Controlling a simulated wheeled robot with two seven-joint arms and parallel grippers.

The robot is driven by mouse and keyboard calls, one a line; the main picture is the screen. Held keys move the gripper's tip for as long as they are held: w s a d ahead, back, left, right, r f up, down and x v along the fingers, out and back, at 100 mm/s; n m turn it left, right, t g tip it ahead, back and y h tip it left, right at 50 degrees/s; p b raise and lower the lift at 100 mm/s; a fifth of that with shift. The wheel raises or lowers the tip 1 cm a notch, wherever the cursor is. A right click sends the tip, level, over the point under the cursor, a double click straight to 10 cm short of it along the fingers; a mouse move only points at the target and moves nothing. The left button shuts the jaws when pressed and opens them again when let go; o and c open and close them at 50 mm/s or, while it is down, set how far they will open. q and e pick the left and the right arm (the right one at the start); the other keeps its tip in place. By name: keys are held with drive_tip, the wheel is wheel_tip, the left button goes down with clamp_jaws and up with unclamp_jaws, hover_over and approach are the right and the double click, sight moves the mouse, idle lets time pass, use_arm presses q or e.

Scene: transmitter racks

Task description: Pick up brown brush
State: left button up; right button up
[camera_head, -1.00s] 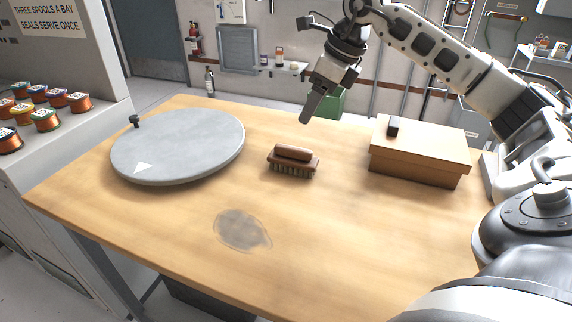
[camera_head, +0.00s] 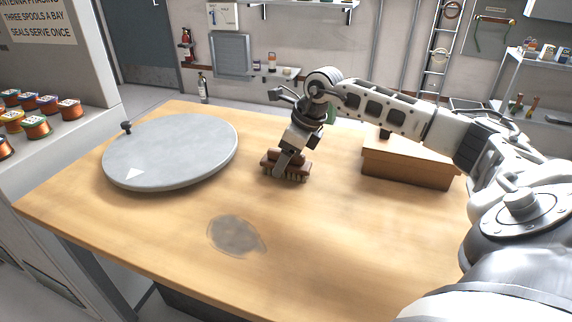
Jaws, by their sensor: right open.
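The brown brush (camera_head: 269,164) lies bristles down on the wooden table, right of the grey disc. My right gripper (camera_head: 283,167) reaches down from behind and its finger covers part of the brush's top and front. The jaws are open around or over the brush; I cannot tell whether they touch it. My left gripper is not in view.
A round grey disc (camera_head: 172,150) with a white triangle lies at the left of the table (camera_head: 325,225). A brown box (camera_head: 405,165) stands at the right, partly behind my arm. A grey stain (camera_head: 236,236) marks the front. Spools (camera_head: 37,127) stand on a side shelf.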

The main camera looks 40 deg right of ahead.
drive_tip(key=shift+w+f, duration=0.1)
drive_tip(key=shift+f, duration=0.15)
drive_tip(key=c, duration=1.1)
drive_tip(key=shift+r, duration=0.2)
drive_tip(key=shift+r, duration=0.25)
wheel_tip(320, 180, up, 2)
drive_tip(key=shift+r, duration=0.15)
use_arm(q)
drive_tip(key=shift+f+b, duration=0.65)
drive_tip(key=shift+b, duration=1.05)
use_arm(e)
drive_tip(key=shift+s+a+r, duration=0.5)
drive_tip(key=shift+s+r, duration=1.15)
drive_tip(key=shift+s, duration=0.65)
drive_tip(key=shift+s+a+r, duration=0.45)
drive_tip(key=shift+s+r, duration=1.2)
drive_tip(key=shift+s, duration=0.65)
drive_tip(key=shift+s+a+r, duration=0.5)
drive_tip(key=shift+s+r, duration=1.15)
drive_tip(key=shift+s, duration=0.65)
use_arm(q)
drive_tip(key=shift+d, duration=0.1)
